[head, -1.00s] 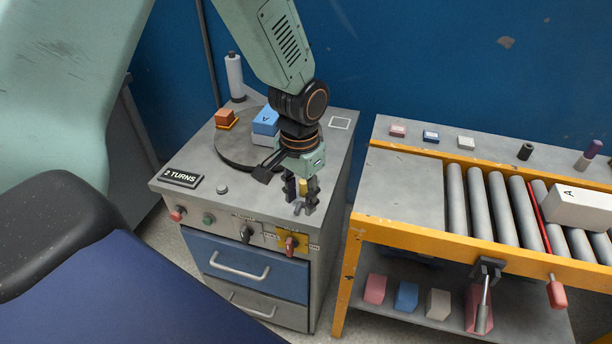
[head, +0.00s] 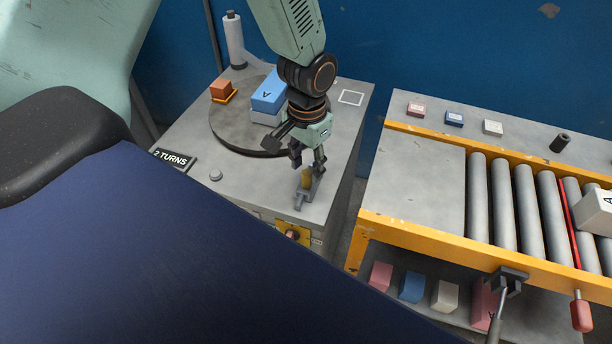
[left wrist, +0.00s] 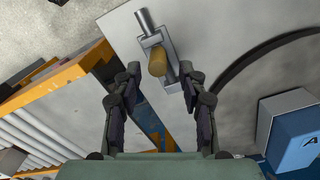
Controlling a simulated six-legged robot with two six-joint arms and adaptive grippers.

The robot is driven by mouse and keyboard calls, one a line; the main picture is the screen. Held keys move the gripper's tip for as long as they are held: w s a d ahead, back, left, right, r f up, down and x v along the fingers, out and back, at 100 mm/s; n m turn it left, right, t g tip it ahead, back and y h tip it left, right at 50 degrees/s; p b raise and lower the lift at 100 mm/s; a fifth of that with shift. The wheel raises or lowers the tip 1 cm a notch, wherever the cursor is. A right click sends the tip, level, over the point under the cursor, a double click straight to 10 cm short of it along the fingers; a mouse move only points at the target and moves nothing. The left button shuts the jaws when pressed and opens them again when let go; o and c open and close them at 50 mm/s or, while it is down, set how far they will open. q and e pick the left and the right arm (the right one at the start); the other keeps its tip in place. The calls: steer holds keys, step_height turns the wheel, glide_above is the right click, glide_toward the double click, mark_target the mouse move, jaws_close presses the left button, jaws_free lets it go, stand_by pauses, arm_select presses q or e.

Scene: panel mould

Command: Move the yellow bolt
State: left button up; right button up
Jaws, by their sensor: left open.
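The yellow bolt (head: 306,178) stands in a small grey metal bracket (head: 301,199) at the front right corner of the grey cabinet top. It also shows in the left wrist view (left wrist: 158,62), with the bracket (left wrist: 151,33) around it. My left gripper (head: 309,167) is open just above the bolt, its fingers pointing down. In the left wrist view the fingertips (left wrist: 161,72) are spread on both sides of the bolt, with gaps visible, and hold nothing. My right gripper is in neither view.
A round turntable (head: 232,130) behind the gripper bears a blue block (head: 269,93) and an orange block (head: 221,88). A "2 TURNS" sign (head: 173,159) lies at the left. A roller conveyor with a yellow frame (head: 400,226) stands to the right, across a gap.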

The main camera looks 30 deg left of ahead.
mark_target(307, 172)
arm_select(q)
steer(key=shift+d+f, duration=0.25)
steer(key=shift+f, duration=1.2)
steer(key=shift+s+a+f, duration=0.15)
steer(key=shift+a+f, duration=0.1)
steer(key=shift+f, duration=0.05)
steer(key=shift+d, duration=0.25)
steer(key=shift+c, duration=1.3)
steer(key=shift+a, duration=0.2)
steer(key=c, duration=0.4)
jaws_close()
